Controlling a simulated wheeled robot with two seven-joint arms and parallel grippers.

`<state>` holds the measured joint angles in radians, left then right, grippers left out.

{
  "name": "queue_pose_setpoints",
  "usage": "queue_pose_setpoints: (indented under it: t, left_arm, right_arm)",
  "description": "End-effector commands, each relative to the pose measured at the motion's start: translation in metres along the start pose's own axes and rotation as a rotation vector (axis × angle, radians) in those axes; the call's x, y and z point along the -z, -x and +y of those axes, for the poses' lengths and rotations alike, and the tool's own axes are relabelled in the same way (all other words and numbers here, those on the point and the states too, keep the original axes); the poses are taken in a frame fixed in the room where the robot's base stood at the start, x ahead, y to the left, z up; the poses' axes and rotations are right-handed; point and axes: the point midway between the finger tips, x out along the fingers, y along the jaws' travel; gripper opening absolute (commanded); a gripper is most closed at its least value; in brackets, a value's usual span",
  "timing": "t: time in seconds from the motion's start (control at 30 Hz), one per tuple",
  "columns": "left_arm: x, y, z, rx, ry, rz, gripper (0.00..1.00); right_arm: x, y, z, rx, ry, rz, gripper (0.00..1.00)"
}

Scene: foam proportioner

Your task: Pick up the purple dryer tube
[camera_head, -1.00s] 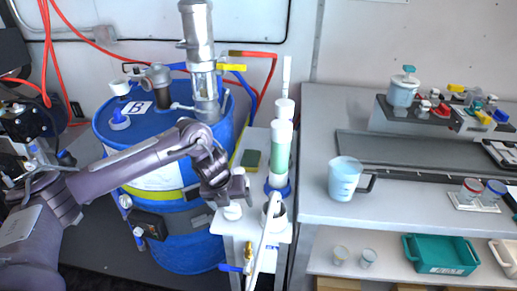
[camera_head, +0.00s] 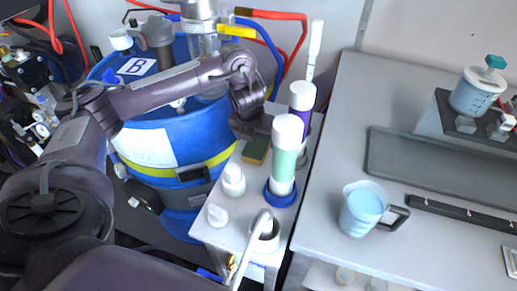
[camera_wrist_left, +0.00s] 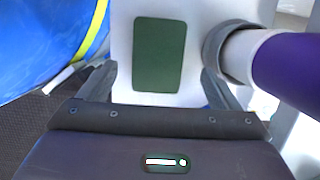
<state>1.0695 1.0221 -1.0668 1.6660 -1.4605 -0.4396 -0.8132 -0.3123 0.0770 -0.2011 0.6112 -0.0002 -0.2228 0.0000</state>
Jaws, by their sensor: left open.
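The purple dryer tube (camera_head: 309,99) stands at the back of the small white side table, with a white cap on top. It is partly hidden behind the green tube in the head view. In the left wrist view the purple tube (camera_wrist_left: 290,70) lies at the right, its white end in a grey ring holder (camera_wrist_left: 222,50). My left gripper (camera_head: 258,124) is open and empty, left of the purple tube and apart from it. In the left wrist view its fingers (camera_wrist_left: 158,88) straddle the space over a green pad (camera_wrist_left: 160,52). My right gripper is not in view.
A green tube (camera_head: 285,160) with a white cap stands in a blue ring in front of the purple one. White bottles (camera_head: 233,180) and a hose holder (camera_head: 264,236) share the side table (camera_head: 215,238). A blue drum (camera_head: 150,120) is left; a pitcher (camera_head: 362,210) is right.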

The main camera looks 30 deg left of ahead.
Motion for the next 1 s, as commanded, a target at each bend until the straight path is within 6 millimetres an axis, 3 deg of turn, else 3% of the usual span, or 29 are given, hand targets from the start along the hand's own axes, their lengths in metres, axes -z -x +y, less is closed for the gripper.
queue_pose_setpoints:
  t: [0.3, 0.6, 1.0]
  left_arm:
    - [0.004, -0.047, 0.003, 0.002, 0.001, 0.002, 0.85]
    - [0.002, -0.049, 0.003, 0.001, 0.000, 0.000, 0.85]
    - [0.003, -0.049, 0.003, 0.001, 0.000, 0.000, 0.37]
  right_arm:
    - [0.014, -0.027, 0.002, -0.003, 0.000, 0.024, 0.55]
    - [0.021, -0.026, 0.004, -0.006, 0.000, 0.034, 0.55]
    - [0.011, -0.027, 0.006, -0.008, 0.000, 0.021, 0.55]
